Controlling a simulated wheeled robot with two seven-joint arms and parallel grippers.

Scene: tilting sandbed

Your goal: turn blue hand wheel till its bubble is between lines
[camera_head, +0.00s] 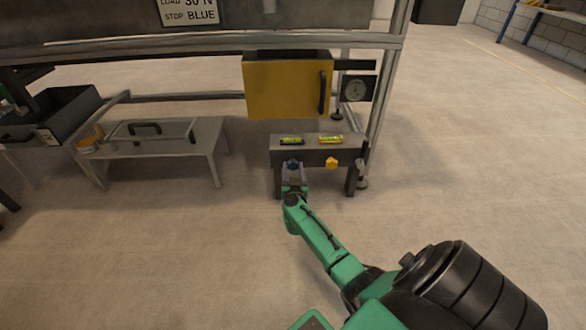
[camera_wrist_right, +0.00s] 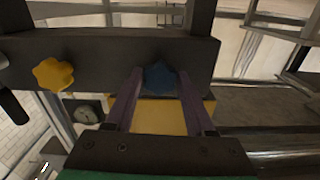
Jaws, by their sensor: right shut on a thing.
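The blue hand wheel (camera_head: 292,163) is on the left of the front face of a low dark bench (camera_head: 312,155). My right gripper (camera_head: 293,175) reaches it from below and is shut on it. In the right wrist view, the two fingers (camera_wrist_right: 161,90) stand on either side of the blue wheel (camera_wrist_right: 160,76). Two yellow-green level vials lie on the bench top: a left vial (camera_head: 291,141) above the blue wheel and a right vial (camera_head: 330,140) above the yellow wheel. Their bubbles are too small to read against the lines. My left gripper is not in view.
A yellow hand wheel (camera_head: 331,162) sits right of the blue one; it also shows in the wrist view (camera_wrist_right: 53,74). A yellow cabinet (camera_head: 287,88) and a dial gauge (camera_head: 356,89) are above. A grey table (camera_head: 200,140) stands left. The front floor is open.

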